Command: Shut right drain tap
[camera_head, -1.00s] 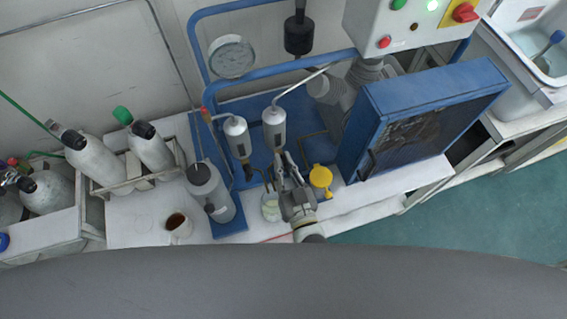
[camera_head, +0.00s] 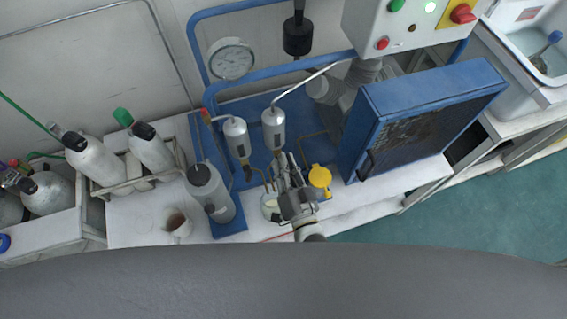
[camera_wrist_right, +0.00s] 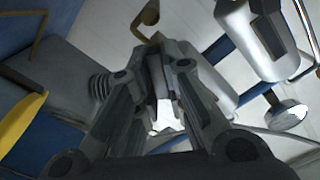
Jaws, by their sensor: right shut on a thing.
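Two grey filter canisters hang on the blue panel, a left one (camera_head: 236,137) and a right one (camera_head: 274,128). My right gripper (camera_head: 283,163) is just below the right canister, where its drain tap sits. It is shut on the right drain tap, which is mostly hidden by the fingers, so its handle angle cannot be told. The left drain tap (camera_head: 247,172) hangs under the left canister, apart from my gripper. In the right wrist view, the fingers (camera_wrist_right: 163,62) are close together near a grey canister (camera_wrist_right: 262,38). My left gripper is not in view.
A glass jar (camera_head: 270,206) and a yellow-capped part (camera_head: 320,177) stand close to my right gripper. A grey cylinder (camera_head: 209,195) and a mug (camera_head: 178,223) are to the left. A blue cabinet (camera_head: 420,120) stands on the right.

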